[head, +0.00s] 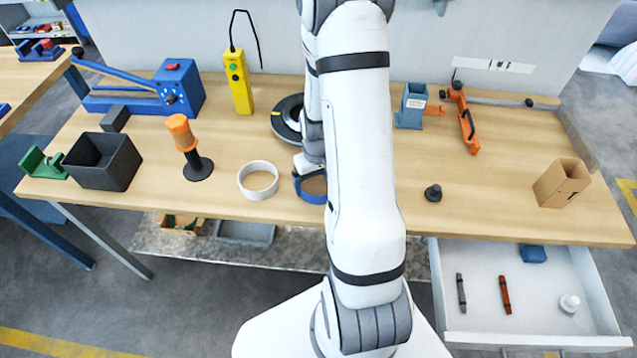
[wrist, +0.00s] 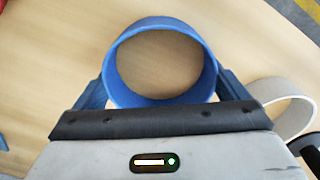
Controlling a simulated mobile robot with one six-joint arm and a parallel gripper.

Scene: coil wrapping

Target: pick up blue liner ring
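The blue liner ring (wrist: 207,80) fills the upper middle of the wrist view, its round opening showing bare wood below. My gripper (wrist: 160,72) has one finger on each side of the ring, and both fingers appear to touch its outer wall. The near rim lies close against the gripper's dark front edge. In the head view the ring (head: 313,197) is partly hidden behind my arm, with my gripper (head: 311,172) at it. I cannot tell whether its underside touches the table.
A white ring (head: 258,194) lies just left on the wooden table (head: 230,211); it also shows in the wrist view (wrist: 290,133). An orange-handled tool (head: 182,134) stands further left. A dark coil (head: 287,125) is behind. A black knob (head: 433,193) is right. An open drawer (head: 480,320) is below right.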

